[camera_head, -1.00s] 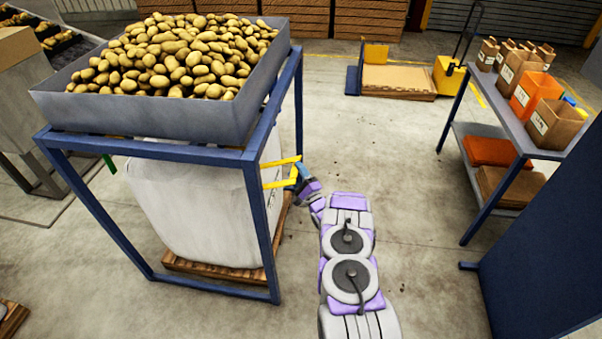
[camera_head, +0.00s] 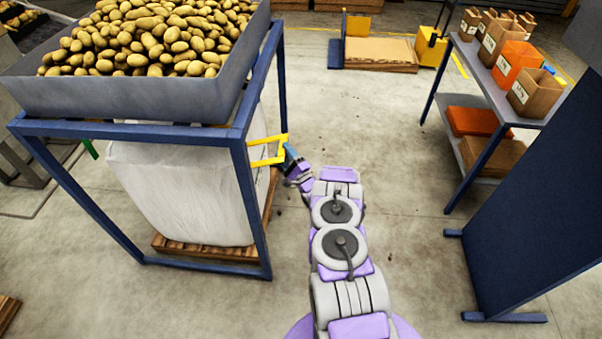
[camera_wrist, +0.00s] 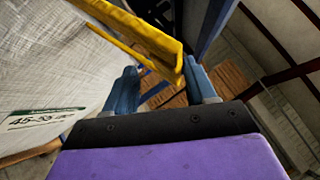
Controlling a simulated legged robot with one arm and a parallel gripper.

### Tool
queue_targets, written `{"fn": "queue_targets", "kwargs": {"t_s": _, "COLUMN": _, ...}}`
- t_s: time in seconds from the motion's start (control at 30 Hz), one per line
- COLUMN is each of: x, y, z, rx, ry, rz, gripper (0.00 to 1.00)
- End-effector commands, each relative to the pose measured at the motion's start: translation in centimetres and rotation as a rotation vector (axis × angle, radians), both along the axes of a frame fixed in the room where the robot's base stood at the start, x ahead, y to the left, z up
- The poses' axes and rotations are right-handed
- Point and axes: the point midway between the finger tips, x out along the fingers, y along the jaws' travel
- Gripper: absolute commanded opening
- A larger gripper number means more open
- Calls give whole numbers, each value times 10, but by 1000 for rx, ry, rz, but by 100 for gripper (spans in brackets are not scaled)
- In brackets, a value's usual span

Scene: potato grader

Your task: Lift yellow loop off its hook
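The yellow loop (camera_head: 268,150) sticks out from the right side of the white bulk bag (camera_head: 185,195), beside the blue frame's front right post. Its hook is not clearly visible. My gripper (camera_head: 289,153) is at the loop's outer right end. In the wrist view, the yellow loop (camera_wrist: 135,35) runs from the upper left down to between the two blue fingers of my gripper (camera_wrist: 162,75). The fingers stand well apart, with the strap's lower end close to the right finger. I cannot tell whether they touch. The bag's printed label shows at left.
A grey bin of potatoes (camera_head: 150,95) sits on the blue frame (camera_head: 256,210). The bag stands on a wooden pallet (camera_head: 205,248). At right are a shelf with boxes (camera_head: 490,90) and a dark blue panel (camera_head: 530,210). Open floor lies between.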

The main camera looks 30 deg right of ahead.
Motion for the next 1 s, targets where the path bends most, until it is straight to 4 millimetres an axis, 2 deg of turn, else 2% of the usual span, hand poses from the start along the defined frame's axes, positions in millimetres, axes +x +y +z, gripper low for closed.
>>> {"fn": "queue_targets", "kwargs": {"t_s": 0.4, "x": -89, "y": -15, "z": -30, "rx": 8, "ry": 3, "rz": -8, "gripper": 54}}
{"fn": "queue_targets", "kwargs": {"t_s": 0.6, "x": -123, "y": -19, "z": -42, "rx": 4, "ry": 3, "rz": -10, "gripper": 54}}
{"fn": "queue_targets", "kwargs": {"t_s": 0.8, "x": -141, "y": -19, "z": -50, "rx": 4, "ry": 2, "rz": -6, "gripper": 54}}
{"fn": "queue_targets", "kwargs": {"t_s": 1.0, "x": -145, "y": -19, "z": -51, "rx": 4, "ry": 1, "rz": -5, "gripper": 54}}
